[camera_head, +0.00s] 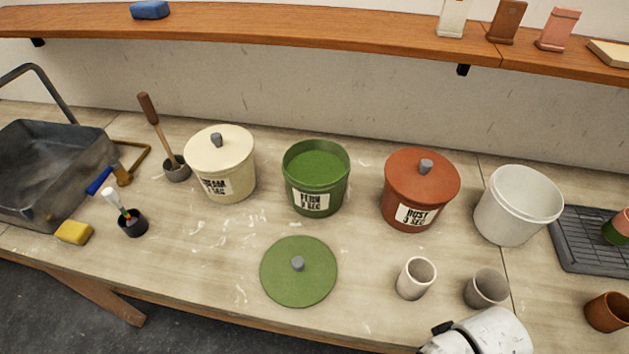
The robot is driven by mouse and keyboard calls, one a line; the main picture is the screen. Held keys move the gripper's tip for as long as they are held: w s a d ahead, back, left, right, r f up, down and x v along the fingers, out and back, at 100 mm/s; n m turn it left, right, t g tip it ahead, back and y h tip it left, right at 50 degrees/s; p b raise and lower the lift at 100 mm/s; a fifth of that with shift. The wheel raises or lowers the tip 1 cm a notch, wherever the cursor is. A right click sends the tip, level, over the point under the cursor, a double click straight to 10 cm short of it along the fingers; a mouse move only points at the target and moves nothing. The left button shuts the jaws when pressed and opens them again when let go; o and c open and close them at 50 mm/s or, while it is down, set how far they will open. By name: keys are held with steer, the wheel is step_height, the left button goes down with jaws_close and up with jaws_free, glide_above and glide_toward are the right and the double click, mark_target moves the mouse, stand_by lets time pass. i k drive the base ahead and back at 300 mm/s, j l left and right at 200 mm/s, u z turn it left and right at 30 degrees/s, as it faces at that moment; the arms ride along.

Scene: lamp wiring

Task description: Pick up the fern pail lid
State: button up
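The fern pail lid (317,284) is a flat round green disc with a small grey knob (297,263) at its centre. It lies knob up on the worktop near the front edge. The open fern pail (317,179) stands behind it, green, labelled "FERN", with green liquid inside. White parts of my arm show at the bottom right, right of the lid and well apart from it. My gripper's fingers cannot be seen.
A lidded cream pail (229,184) and a lidded rust pail (409,207) flank the fern pail. Right of the lid stand a pale cup (415,280), a grey cup (486,289) and a white bucket (513,220). A brush pot (133,226) and yellow sponge (74,232) are at left. Worktop around the lid is clear.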

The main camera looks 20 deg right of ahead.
mark_target(297, 271)
steer(key=k+u, duration=0.15)
steer(key=i+u, duration=0.2)
steer(key=u, duration=0.15)
steer(key=i+u, duration=0.15)
steer(key=u, duration=0.25)
steer(key=i+u, duration=0.2)
steer(key=u, duration=0.15)
